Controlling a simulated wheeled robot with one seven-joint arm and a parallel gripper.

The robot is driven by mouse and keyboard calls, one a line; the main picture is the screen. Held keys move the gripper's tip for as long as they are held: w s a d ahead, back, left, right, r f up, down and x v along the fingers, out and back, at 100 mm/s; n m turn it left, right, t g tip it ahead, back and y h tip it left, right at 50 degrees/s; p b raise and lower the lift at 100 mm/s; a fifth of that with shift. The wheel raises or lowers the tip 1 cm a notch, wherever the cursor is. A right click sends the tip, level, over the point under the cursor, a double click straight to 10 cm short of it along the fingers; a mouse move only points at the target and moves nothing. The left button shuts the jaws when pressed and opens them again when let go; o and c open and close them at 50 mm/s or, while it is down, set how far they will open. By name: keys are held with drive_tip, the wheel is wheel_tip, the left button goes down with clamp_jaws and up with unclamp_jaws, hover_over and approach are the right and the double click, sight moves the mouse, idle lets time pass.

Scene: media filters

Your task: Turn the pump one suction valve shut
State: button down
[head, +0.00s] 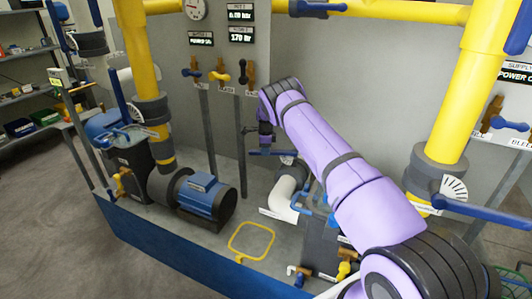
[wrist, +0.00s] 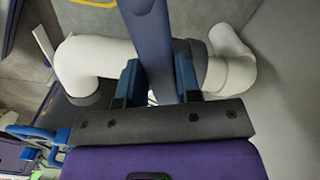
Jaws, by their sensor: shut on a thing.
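A long blue valve lever (head: 284,153) stands out above a white pipe elbow (head: 287,192) in the middle of the head view. My gripper (head: 265,142) points down at this lever from the end of my purple arm. In the wrist view my gripper (wrist: 157,76) has a finger on each side of the blue lever (wrist: 152,38) and is shut on it. The lever runs from between the fingers to the top edge. The white pipe (wrist: 90,62) lies beyond the fingers. The valve's label cannot be read, and its body is mostly hidden.
A blue pump motor (head: 208,194) sits left of the lever on the skid. Yellow vertical pipes with blue levers stand at the left (head: 140,60) and right (head: 470,90). A grey panel (head: 360,90) rises behind my arm. A yellow floor outline (head: 252,240) marks clear deck.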

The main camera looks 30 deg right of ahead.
drive_tip(key=shift+w, duration=0.15)
drive_tip(key=shift+d, duration=0.1)
drive_tip(key=c, duration=0.8)
unclamp_jaws()
